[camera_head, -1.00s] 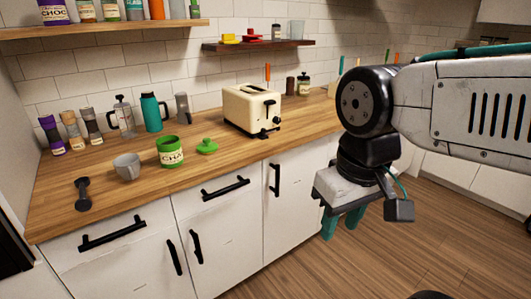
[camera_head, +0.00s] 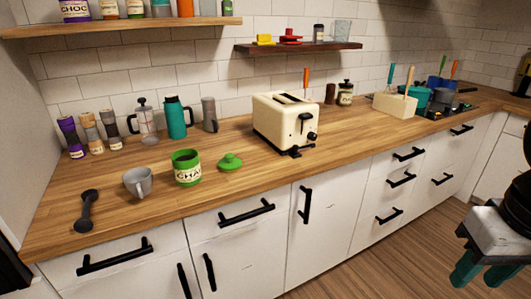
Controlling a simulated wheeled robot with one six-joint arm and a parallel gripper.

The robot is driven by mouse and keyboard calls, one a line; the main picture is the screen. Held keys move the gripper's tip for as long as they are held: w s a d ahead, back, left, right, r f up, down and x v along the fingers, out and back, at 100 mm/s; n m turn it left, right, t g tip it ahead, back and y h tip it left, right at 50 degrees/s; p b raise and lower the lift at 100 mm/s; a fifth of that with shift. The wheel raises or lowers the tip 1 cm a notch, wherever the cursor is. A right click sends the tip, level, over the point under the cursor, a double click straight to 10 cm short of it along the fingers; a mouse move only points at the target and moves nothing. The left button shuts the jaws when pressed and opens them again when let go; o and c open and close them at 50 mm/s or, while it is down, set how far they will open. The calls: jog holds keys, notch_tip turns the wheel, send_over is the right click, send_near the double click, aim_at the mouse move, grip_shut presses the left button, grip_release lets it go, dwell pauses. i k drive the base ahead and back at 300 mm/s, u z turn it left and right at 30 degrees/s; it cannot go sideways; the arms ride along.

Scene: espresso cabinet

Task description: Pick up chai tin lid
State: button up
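The green chai tin lid (camera_head: 230,162) with a knob on top lies on the wooden counter. It is just right of the open green chai tin (camera_head: 187,169), which has a cream label, and left of the toaster. My gripper (camera_head: 482,271) is at the lower right edge of the view, over the floor and far from the lid. Its two teal fingers point down and show a gap between them. Nothing shows between them, though the picture edge cuts off part of my gripper.
A grey mug (camera_head: 138,183) and a dark scoop (camera_head: 88,210) lie left of the tin. The cream toaster (camera_head: 285,122) stands right of the lid. A teal bottle (camera_head: 177,118) and french press (camera_head: 146,120) stand behind. The counter (camera_head: 240,187) before the lid is clear.

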aim_at(230, 164)
jog(key=z, duration=0.05)
jog(key=i, duration=0.75)
jog(key=u, duration=0.8)
jog(key=i, duration=0.4)
jog(key=u, duration=0.35)
